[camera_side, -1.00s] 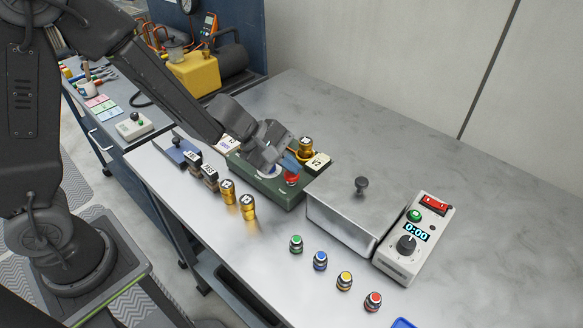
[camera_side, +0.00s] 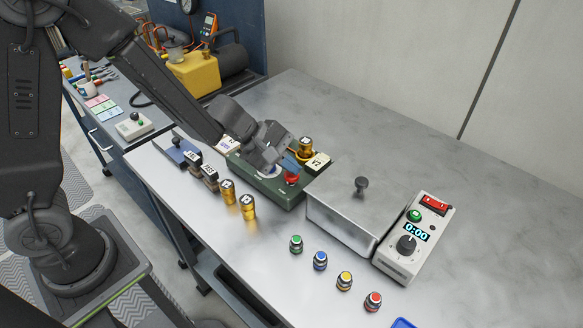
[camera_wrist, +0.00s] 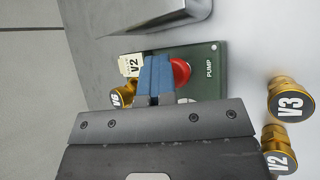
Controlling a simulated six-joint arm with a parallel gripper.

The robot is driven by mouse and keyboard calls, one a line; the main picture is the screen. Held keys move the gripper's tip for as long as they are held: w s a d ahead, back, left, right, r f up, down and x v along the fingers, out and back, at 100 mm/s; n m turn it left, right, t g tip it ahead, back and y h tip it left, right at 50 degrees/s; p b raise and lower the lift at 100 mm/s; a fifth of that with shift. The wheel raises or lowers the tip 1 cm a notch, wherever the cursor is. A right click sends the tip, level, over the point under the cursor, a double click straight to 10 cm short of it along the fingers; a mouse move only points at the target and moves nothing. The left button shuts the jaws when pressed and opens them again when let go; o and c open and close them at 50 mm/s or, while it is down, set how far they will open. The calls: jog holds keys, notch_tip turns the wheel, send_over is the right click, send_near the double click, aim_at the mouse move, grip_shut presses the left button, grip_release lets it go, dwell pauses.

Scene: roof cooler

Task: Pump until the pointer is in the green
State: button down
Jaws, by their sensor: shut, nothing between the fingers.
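The green pump box (camera_side: 287,200) sits on the metal bench. Its red button (camera_side: 291,178) shows beside my fingertips; in the wrist view the red button (camera_wrist: 181,72) is next to the word PUMP. My gripper (camera_side: 289,163) is shut and empty, its blue fingers pointing down at the box. In the wrist view my fingers (camera_wrist: 156,72) overlap the button's left edge; I cannot tell whether they touch it. A white round face, perhaps the gauge (camera_side: 268,171), is mostly hidden by my gripper. Its pointer cannot be read.
A gold valve (camera_side: 306,146) and a V2 tag (camera_side: 318,161) stand behind the button. Gold V-marked pieces (camera_side: 248,207) line the left front. A metal lidded box (camera_side: 345,215) and a timer unit (camera_side: 413,240) are to the right. Colored knobs (camera_side: 320,260) stand in front. The back right is clear.

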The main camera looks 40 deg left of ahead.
aim_at(290, 175)
jog(key=shift+r, duration=1.3)
notch_tip(290, 175, up, 5)
jog(key=shift+r, duration=0.1)
dwell(0.3)
